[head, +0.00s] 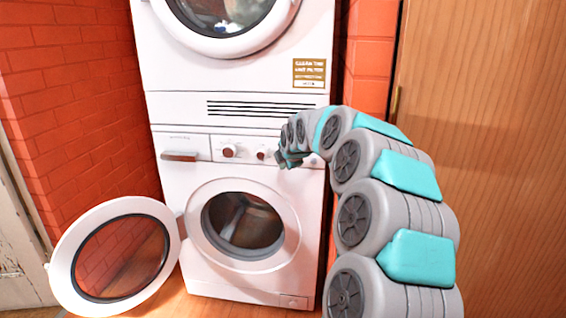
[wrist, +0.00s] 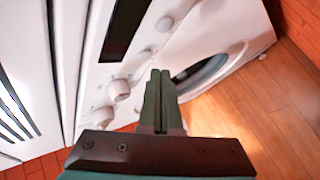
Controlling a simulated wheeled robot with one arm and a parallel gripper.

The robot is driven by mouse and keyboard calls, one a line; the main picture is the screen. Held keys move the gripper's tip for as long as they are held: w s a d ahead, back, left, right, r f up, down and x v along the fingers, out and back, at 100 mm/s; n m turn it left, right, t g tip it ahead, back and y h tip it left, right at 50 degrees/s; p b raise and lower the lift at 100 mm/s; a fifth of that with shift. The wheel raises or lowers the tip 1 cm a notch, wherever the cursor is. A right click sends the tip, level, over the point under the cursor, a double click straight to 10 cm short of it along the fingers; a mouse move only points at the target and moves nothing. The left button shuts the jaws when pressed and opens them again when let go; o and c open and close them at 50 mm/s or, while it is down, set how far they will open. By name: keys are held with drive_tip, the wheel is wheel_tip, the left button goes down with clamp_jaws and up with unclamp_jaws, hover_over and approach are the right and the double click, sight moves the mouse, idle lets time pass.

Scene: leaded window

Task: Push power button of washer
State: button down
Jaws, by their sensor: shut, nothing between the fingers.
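The white washer (head: 175,225) stands below a second white machine, with its round door (head: 60,275) swung open to the left. Its control panel has two round knobs (head: 229,151) at the middle. In the wrist view the panel shows the knobs (wrist: 119,90), a dark display strip (wrist: 122,28) and two small round buttons (wrist: 165,23) (wrist: 147,53). I cannot tell which is the power button. My gripper (wrist: 159,72) is shut and empty, over the panel beside the buttons; contact is not clear. In the head view my gripper (head: 282,160) hides the panel's right part.
The upper machine (head: 175,70) is stacked directly on the washer. A red brick wall (head: 65,90) is at the left and a wooden door (head: 490,120) at the right. The wooden floor (wrist: 255,115) is clear in the wrist view.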

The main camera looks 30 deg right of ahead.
drive_tip(key=shift+s+a+b, duration=0.35)
drive_tip(key=shift+s+a, duration=0.15)
drive_tip(key=shift+s, duration=0.25)
drive_tip(key=shift+s+a+b, duration=0.3)
drive_tip(key=shift+s+a, duration=0.15)
drive_tip(key=shift+s, duration=0.25)
drive_tip(key=shift+s+a+b, duration=0.35)
drive_tip(key=shift+s+a, duration=0.15)
drive_tip(key=shift+s, duration=0.25)
drive_tip(key=shift+a, duration=0.1)
drive_tip(key=s+a+f+m+g+y, duration=0.1)
drive_tip(key=s+a+f+m+g, duration=0.25)
drive_tip(key=s+a, duration=0.65)
drive_tip(key=s+a+f+m+g, duration=0.2)
drive_tip(key=s+a+f+m, duration=0.1)
drive_tip(key=s, duration=0.9)
drive_tip(key=s+a+f+m+g, duration=0.3)
drive_tip(key=s+m, duration=0.3)
drive_tip(key=s, duration=0.7)
drive_tip(key=s+a+f+m+g, duration=0.2)
drive_tip(key=s+f+m, duration=0.3)
drive_tip(key=s, duration=0.7)
drive_tip(key=shift+s+a+g+y, duration=0.25)
drive_tip(key=shift+a+g+y, duration=0.15)
drive_tip(key=shift+a, duration=0.15)
drive_tip(key=shift+f, duration=0.1)
